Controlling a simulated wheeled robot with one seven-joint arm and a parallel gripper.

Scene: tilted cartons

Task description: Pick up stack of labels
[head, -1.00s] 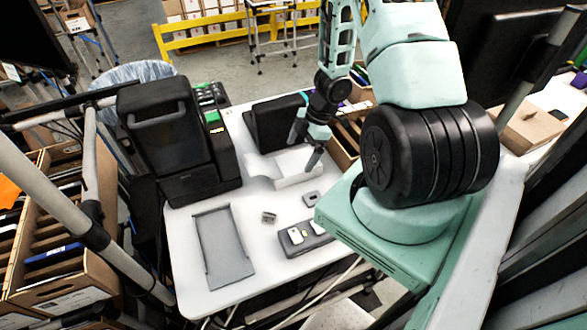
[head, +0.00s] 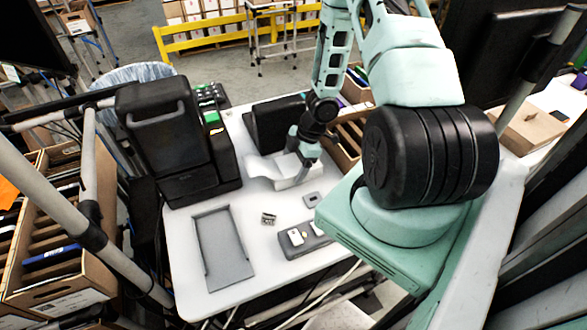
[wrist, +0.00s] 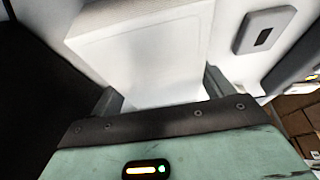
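The stack of labels is the white block (head: 286,171) on the white table, left of the divided carton in the head view. It fills the upper middle of the wrist view (wrist: 140,52) as a white block with a ridged far edge. My gripper (head: 304,161) is down at the block. In the wrist view my gripper (wrist: 162,94) has its two fingers wide apart, one on each side of the block's near end. The fingers look very close to its sides; I cannot see clear contact. The fingertips are partly hidden.
A black printer (head: 180,140) stands at the left, and a dark device (head: 272,125) is behind the block. A divided carton (head: 349,135) is at the right. A grey tray (head: 222,250), a small metal item (head: 268,219) and a grey holder (head: 303,240) lie in front.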

